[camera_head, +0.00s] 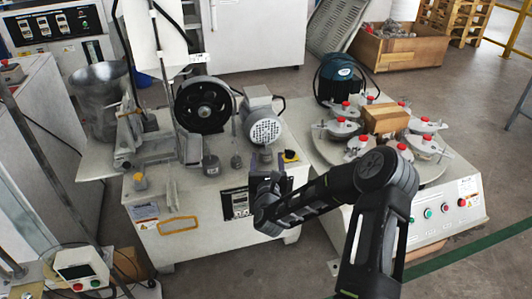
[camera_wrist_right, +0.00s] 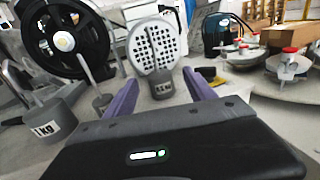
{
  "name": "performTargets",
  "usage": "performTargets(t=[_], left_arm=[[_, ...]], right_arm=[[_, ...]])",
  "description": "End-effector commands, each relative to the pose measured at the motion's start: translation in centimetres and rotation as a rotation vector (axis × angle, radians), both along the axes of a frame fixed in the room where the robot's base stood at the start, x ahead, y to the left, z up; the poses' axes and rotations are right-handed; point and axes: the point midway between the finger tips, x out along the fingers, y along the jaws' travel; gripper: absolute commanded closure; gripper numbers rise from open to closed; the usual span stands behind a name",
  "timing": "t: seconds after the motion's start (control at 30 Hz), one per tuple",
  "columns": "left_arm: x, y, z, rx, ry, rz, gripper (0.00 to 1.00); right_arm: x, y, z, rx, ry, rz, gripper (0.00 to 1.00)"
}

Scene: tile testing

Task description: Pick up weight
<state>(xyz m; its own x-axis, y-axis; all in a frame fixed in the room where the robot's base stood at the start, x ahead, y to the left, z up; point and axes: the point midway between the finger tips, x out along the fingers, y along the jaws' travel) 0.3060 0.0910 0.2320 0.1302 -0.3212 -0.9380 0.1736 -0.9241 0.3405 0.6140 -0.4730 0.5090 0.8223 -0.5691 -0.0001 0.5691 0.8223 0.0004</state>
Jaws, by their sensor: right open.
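A grey weight with an upright handle (camera_wrist_right: 165,88) stands on the machine top in the right wrist view, between and beyond my purple fingertips, with a label on its side. My right gripper (camera_wrist_right: 159,78) is open, its fingers spread and apart from this weight. In the head view the right gripper (camera_head: 266,168) is over the front edge of the middle machine. A larger weight marked 1 kg (camera_wrist_right: 48,124) stands to the left in the wrist view, and shows in the head view (camera_head: 211,166). A smaller weight (camera_wrist_right: 102,101) stands between these two. My left gripper is out of view.
A black wheel (camera_head: 203,103) and a grey motor with a perforated cover (camera_head: 264,130) stand behind the weights. To the right, a round table carries several red-topped clamps (camera_head: 340,127) and a cardboard box (camera_head: 385,118). A metal funnel (camera_head: 100,95) is at the left.

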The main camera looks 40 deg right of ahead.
Motion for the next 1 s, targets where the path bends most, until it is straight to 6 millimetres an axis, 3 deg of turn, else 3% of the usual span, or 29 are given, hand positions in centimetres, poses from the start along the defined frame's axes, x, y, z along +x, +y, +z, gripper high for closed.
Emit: performTargets(t=[0.23, 0.6, 1.0], left_arm=[[0.0, 0.0, -0.5, 0.0, -0.001, 0.0, 0.55], [0.4, -0.1, -2.4, 0.002, -0.011, 0.005, 0.55], [0.4, -0.1, -2.3, 0.002, -0.011, 0.005, 0.55]], right_arm=[[0.4, -0.3, -0.1, -0.001, -0.002, -0.001, 0.36], [4.3, -2.7, 0.0, -0.001, -0.001, 0.0, 0.36], [4.4, -2.8, 0.1, 0.0, 0.0, -0.001, 0.36]])
